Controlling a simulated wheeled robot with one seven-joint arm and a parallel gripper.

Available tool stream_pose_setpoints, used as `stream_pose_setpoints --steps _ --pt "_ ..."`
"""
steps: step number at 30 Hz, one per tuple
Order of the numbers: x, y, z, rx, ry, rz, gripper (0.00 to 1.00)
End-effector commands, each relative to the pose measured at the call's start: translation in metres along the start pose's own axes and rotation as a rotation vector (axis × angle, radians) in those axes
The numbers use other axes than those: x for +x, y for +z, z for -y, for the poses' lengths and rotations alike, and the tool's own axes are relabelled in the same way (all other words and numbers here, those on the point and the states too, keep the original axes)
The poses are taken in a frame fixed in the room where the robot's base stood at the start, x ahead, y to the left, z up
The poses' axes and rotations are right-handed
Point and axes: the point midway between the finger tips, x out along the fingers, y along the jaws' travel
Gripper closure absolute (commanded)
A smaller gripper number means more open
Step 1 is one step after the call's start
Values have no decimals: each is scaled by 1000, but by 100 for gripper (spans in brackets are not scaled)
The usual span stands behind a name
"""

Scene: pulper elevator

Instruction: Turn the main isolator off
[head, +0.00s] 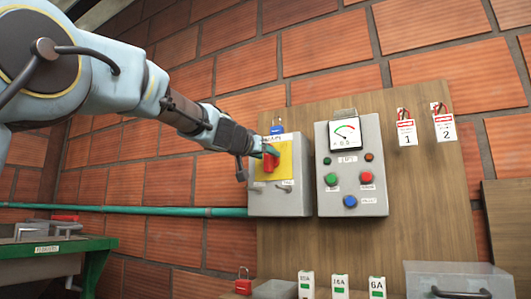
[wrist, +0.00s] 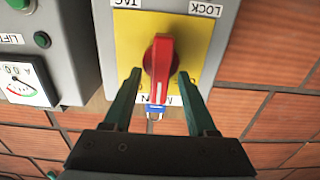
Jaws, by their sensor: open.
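The main isolator is a grey box (head: 295,203) on the wooden board, with a yellow plate (head: 286,160) and a red rotary handle (head: 270,163). In the wrist view, which is upside down, the red handle (wrist: 160,58) stands upright in line with the box, its narrow end toward a partly hidden white label. My gripper (head: 268,150) is at the front of the box. In the wrist view my gripper (wrist: 159,74) is open, with one green finger on each side of the handle. Whether either finger touches it, I cannot tell.
A control box (head: 349,168) with a meter and coloured buttons stands close right of the isolator. A blue padlock (head: 277,129) is at the isolator's top. Two tags hang at right. A red padlock (head: 243,284) and several labelled blocks are below. A green pipe (head: 150,211) runs left.

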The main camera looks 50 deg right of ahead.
Motion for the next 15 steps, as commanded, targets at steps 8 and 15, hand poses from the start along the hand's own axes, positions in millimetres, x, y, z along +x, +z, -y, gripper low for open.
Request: stream_pose_setpoints --steps 8,15 --pt "0 0 0 0 0 0 55" --pt "0 0 0 0 0 0 82"
